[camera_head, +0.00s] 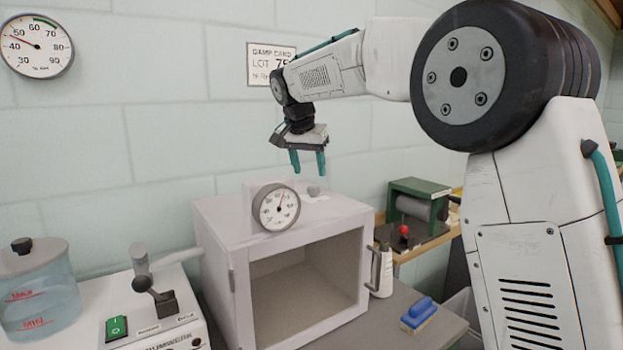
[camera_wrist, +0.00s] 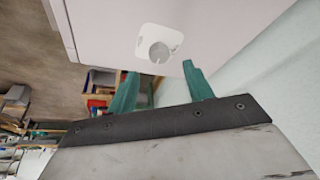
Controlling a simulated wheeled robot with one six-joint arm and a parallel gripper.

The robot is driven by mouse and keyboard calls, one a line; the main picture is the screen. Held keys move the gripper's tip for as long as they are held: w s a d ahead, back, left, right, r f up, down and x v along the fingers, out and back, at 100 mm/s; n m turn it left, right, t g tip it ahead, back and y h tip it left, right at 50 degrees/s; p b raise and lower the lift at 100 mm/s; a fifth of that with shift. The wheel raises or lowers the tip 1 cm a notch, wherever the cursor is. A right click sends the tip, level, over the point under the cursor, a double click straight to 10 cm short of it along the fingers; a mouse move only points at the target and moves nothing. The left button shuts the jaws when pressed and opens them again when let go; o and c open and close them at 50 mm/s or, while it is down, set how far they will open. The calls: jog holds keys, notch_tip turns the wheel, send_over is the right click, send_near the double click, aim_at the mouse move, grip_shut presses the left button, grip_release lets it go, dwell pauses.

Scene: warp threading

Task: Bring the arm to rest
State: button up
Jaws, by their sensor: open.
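My gripper (camera_head: 308,162) hangs at the end of my arm with its two teal fingers pointing down and apart. It is open and nothing shows between the fingers. It is above the back of the white cabinet (camera_head: 213,238) and touches nothing that I can see. In the wrist view, my gripper (camera_wrist: 165,85) shows its teal fingers in front of the cabinet top (camera_wrist: 235,25). My arm reaches leftward from the large dark joint at the upper right.
The cabinet's front shows a dim, empty-looking interior, and a round dial (camera_head: 277,208) sits at its top. A water tank (camera_head: 38,290) and a lever machine (camera_head: 155,305) stand left. A green-topped device (camera_head: 418,205), a white bottle (camera_head: 383,272) and a blue brush (camera_head: 418,314) are right. The wall is close behind.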

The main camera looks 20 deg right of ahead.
jog(key=shift+v, duration=1.25)
jog(key=s+d+f+n+g+y, duration=0.1)
jog(key=s+d+n, duration=0.15)
jog(key=s, duration=0.85)
jog(key=s+d+f+n, duration=0.1)
jog(key=s+d, duration=0.2)
jog(key=s, duration=0.8)
jog(key=s+f+n, duration=0.1)
jog(key=s+f, duration=0.4)
jog(key=s, duration=0.3)
jog(key=s+f+n+y, duration=0.1)
jog(key=s+f+n, duration=0.1)
jog(key=s+f, duration=0.3)
jog(key=s+f+n+g, duration=0.1)
jog(key=s+f, duration=0.4)
jog(key=s, duration=0.5)
jog(key=shift+s+d+y, duration=0.35)
jog(key=shift+s+y, duration=0.05)
